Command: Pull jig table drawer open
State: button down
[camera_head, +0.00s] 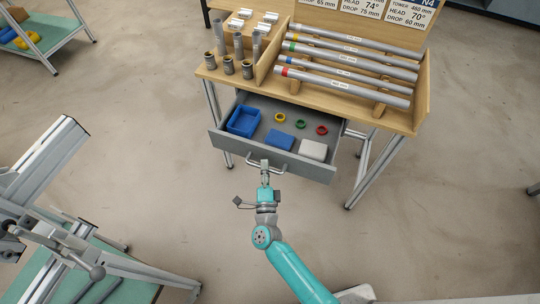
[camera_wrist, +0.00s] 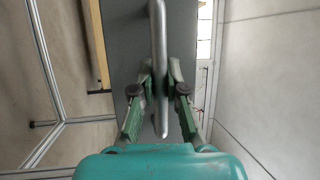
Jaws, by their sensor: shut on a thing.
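The jig table (camera_head: 215,74) has a wooden top on metal legs. Its grey drawer (camera_head: 225,143) stands out from under the top, so its inside shows. The bar handle (camera_head: 281,170) is on the drawer's front face. My gripper (camera_head: 265,164) is at the middle of the handle. In the wrist view the two fingers of my gripper (camera_wrist: 160,88) are closed on the metal handle bar (camera_wrist: 157,40), one on each side. The grey drawer front (camera_wrist: 125,50) lies just beyond the handle.
The drawer holds a blue bin (camera_head: 243,121), a blue block (camera_head: 279,140), a white box (camera_head: 313,150) and several coloured rings. Labelled tubes (camera_head: 345,84) lie on the tabletop. A metal frame stand (camera_head: 60,170) is at the left.

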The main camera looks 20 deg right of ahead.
jog(key=shift+s+a, duration=0.5)
jog(key=shift+s, duration=0.25)
jog(key=c, duration=1.2)
grip_release()
jog(key=v, duration=1.2)
jog(key=s+d+r+n+g+y, duration=0.1)
jog(key=s+d+r+n, duration=0.3)
jog(key=s, duration=0.5)
jog(key=s+d+r+n+g+y, duration=0.2)
jog(key=s+d+r+n, duration=0.1)
jog(key=s+r+n, duration=0.5)
jog(key=s+d+r+n+g+y, duration=0.1)
jog(key=s+d+r+n, duration=0.3)
jog(key=s, duration=0.7)
jog(key=shift+s+d+r+n+g, duration=0.2)
jog(key=shift+r+n, duration=0.45)
jog(key=shift+n, duration=0.3)
jog(key=shift+s+d+r+n+g, duration=0.1)
jog(key=shift+s+d+r+n, duration=0.05)
jog(key=shift+r+n, duration=0.65)
